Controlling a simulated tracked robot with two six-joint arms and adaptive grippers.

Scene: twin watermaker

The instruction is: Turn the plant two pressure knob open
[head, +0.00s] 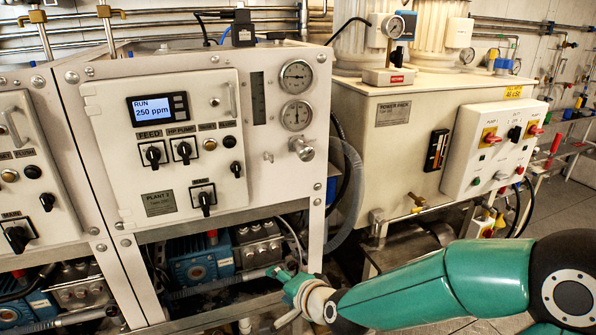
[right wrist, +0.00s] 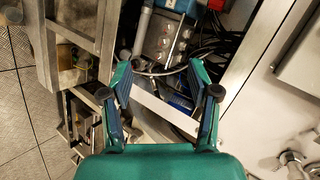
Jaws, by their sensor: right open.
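The plant two panel (head: 105,195) carries a display reading RUN 250 ppm and the label PLANT 2. The pressure knob (head: 302,148), a silver round knob, sits to the right of the panel below two round gauges (head: 296,95). Its exact turn position is hard to tell. My right gripper (head: 281,292) is low in front of the plant's frame, well below the knob and apart from it. In the right wrist view its two fingers (right wrist: 166,88) are spread with nothing between them. Silver fittings (right wrist: 292,163) show at that view's lower right. My left gripper is out of view.
A blue pump (head: 200,265) and hoses sit in the open bay under the panel. The cream power pack (head: 385,150) with its switch box (head: 492,150) stands to the right. A clear hose (head: 347,195) hangs between the two cabinets. Another plant panel (head: 30,180) is at left.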

